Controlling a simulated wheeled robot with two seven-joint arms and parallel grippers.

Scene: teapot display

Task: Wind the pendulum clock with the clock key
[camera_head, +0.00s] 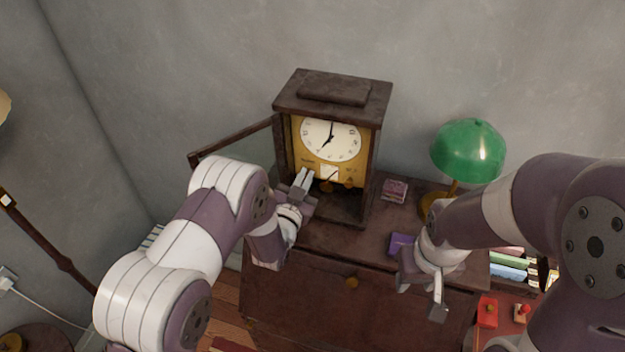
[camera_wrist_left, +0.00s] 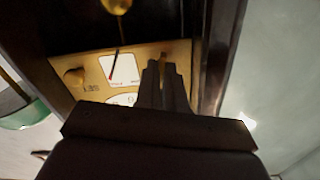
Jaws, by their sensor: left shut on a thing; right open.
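The pendulum clock (camera_head: 332,92) stands on the cabinet with its glass door (camera_head: 235,140) swung open to the left. Its white dial (camera_head: 331,139) sits above a gold plate, which shows upside down in the left wrist view (camera_wrist_left: 97,92). A round knob (camera_wrist_left: 75,76) is on that plate, and the pendulum bob (camera_wrist_left: 117,5) hangs nearby. My left gripper (camera_head: 303,180) is inside the opening, its fingers (camera_wrist_left: 166,72) shut at the plate. What it grips is mostly hidden; I cannot clearly make out the clock key. My right gripper (camera_head: 420,296) is open and empty before the cabinet.
A green lamp (camera_head: 468,150) stands right of the clock on the cabinet top. A small pink-purple box (camera_head: 395,190) and a purple box (camera_head: 402,244) lie on the top. The open door is close to my left arm. Books (camera_head: 508,268) are at the right.

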